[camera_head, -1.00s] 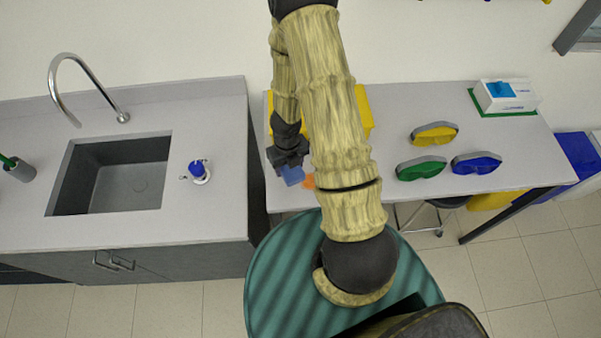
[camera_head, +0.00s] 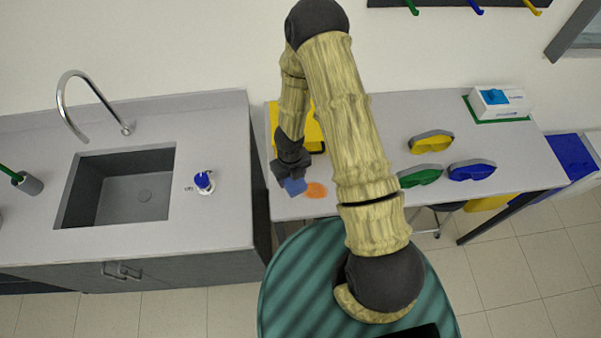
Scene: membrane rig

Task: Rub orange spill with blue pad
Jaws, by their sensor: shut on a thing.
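The orange spill (camera_head: 316,190) is a small round patch on the grey table, near its front left part. My gripper (camera_head: 289,174) points down at the left end of the table and is shut on the blue pad (camera_head: 295,186). The pad is just left of the spill, close to its left edge. I cannot tell whether the pad touches the table. The fingers partly hide the top of the pad.
A yellow container (camera_head: 312,133) stands behind my gripper. Yellow goggles (camera_head: 431,142), green goggles (camera_head: 421,175) and blue goggles (camera_head: 472,170) lie to the right on the table, with a white box (camera_head: 500,103) beyond. A sink (camera_head: 124,187) is in the left counter, across a narrow gap.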

